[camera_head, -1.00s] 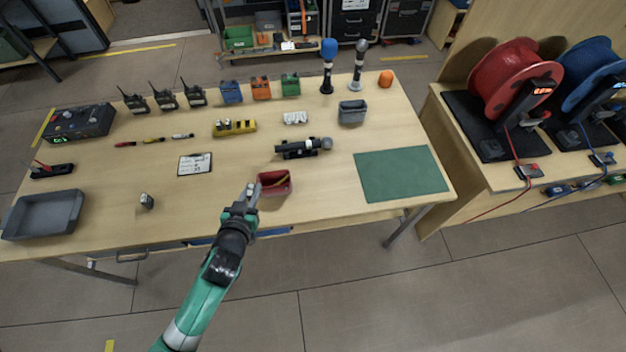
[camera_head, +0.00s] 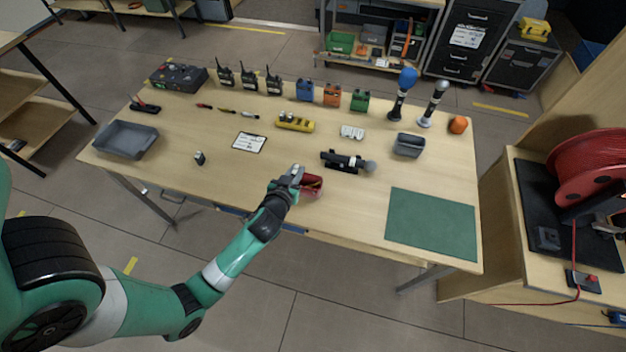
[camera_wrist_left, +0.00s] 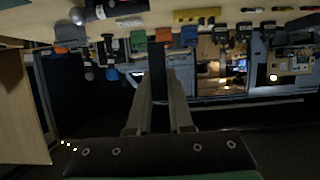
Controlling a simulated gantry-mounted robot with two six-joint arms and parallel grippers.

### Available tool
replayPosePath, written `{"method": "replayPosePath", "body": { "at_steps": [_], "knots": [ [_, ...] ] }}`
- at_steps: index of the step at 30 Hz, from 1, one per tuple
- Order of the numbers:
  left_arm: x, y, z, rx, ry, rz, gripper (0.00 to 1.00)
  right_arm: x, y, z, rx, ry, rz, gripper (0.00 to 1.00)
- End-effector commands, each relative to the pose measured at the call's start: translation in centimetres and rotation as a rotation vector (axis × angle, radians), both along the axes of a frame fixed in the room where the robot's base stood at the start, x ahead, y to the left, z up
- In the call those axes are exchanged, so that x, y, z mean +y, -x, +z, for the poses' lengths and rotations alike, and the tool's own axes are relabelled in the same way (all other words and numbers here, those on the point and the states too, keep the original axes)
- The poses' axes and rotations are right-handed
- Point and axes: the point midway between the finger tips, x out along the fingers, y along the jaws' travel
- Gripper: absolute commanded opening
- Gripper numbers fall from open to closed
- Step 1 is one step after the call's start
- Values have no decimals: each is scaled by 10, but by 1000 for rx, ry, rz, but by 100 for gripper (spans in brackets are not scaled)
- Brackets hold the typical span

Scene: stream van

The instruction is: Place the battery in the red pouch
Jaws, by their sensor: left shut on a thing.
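The red pouch (camera_head: 311,187), an open red container, sits near the front edge of the table, partly hidden by my left gripper. My left gripper (camera_head: 295,172) is at the upper left side of the pouch; I cannot tell whether they touch. In the left wrist view my left gripper (camera_wrist_left: 160,88) is shut on a narrow dark thing between its pale fingers, which looks like the battery (camera_wrist_left: 160,65). The head view hides this held thing. A small dark thing with a pale top (camera_head: 199,158) stands on the table to the left. My right gripper is not in view.
A dark microphone-like thing (camera_head: 345,162) lies behind the pouch. A green mat (camera_head: 432,224) lies to the right, a grey bin (camera_head: 408,146) behind it. A yellow holder (camera_head: 295,123) and a white card (camera_head: 249,142) are farther back. The tabletop left of the pouch is mostly bare.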

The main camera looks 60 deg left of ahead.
Motion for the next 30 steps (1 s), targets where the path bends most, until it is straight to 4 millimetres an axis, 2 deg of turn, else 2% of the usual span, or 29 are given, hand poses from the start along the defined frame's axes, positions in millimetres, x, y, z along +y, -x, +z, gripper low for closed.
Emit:
{"method": "replayPosePath", "body": {
  "at_steps": [1,3,6,9,16,23,30],
  "knots": [
    [5,-15,-10,-1,0,-2,0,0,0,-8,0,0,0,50],
    [11,-32,-23,1,-1,-2,0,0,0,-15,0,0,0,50],
    [16,-49,-47,2,0,-2,0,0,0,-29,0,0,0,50],
    [20,-61,-61,0,-1,-1,0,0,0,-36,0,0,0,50],
    [23,-68,-67,-1,-1,-1,0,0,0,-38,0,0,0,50],
    [24,-72,-101,2,0,-2,0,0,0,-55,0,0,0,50],
    [24,-72,-101,-1,0,-2,0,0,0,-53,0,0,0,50]
  ]
}}
